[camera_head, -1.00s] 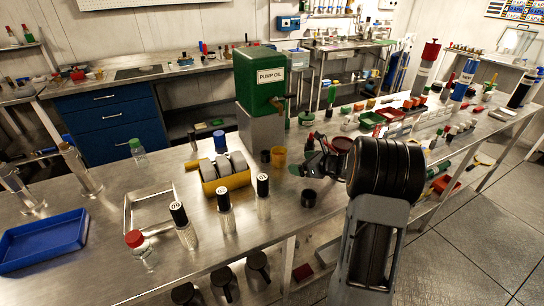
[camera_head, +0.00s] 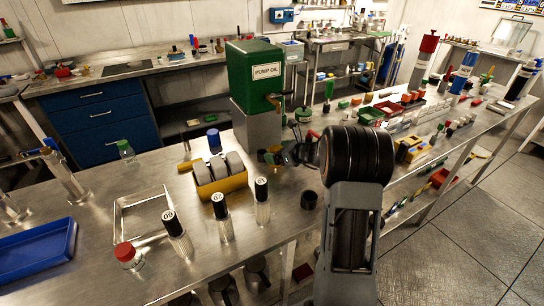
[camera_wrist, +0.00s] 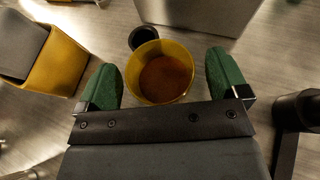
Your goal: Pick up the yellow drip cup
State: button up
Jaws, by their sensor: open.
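The yellow drip cup (camera_wrist: 161,72) stands open-topped on the steel bench with brown-orange contents inside. In the wrist view it is between the two green fingertips of my gripper (camera_wrist: 165,80). The fingers are open, with a gap on each side of the cup; the right gap looks a little wider. In the head view my gripper (camera_head: 274,156) is low at the bench in front of the oil tank stand, and the cup is mostly hidden by the gripper there.
The green PUMP OIL tank (camera_head: 257,75) stands on a grey block (camera_head: 258,126) just behind. A small black cup (camera_wrist: 143,37) is close beyond the drip cup. A yellow holder with grey rolls (camera_head: 222,181) is to the left. A dark cup (camera_head: 309,199) stands at the right front.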

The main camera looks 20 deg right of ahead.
jog(key=shift+w+f, duration=0.1)
jog(key=c, duration=1.1)
